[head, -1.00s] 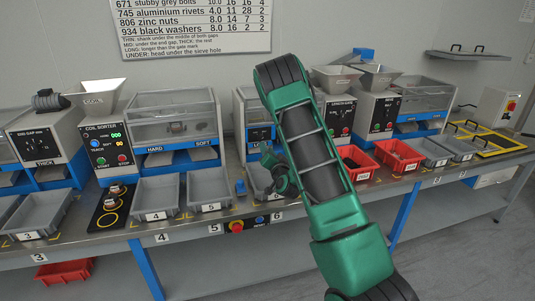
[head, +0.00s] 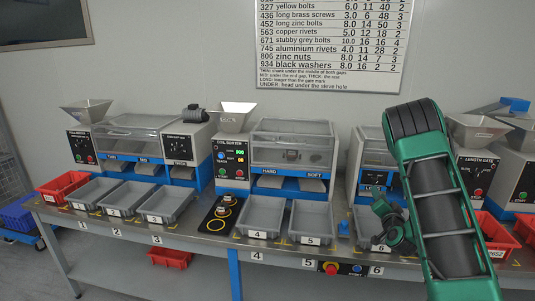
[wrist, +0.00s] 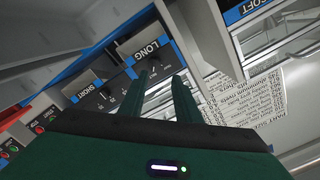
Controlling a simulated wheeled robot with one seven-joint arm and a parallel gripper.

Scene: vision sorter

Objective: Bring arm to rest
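My green and black arm (head: 440,195) stands raised at the right of the head view, in front of the bench. Its elbow is high and the wrist end hangs down behind it. My gripper (wrist: 160,76) shows two dark green fingers apart in the wrist view, with nothing visible between them. In the head view only part of the wrist end shows, by the grey tray 6 (head: 376,243); the fingertips cannot be made out there. In the wrist view, the LONG chute label (wrist: 150,50) and the SHORT label (wrist: 88,92) lie beyond the fingers.
A long bench (head: 195,244) carries sorting machines, such as the coil sorter (head: 230,165), and several grey trays. Red bins (head: 496,232) stand at the right, partly behind my arm. A blue cart (head: 20,215) is at far left. Floor shows at lower left.

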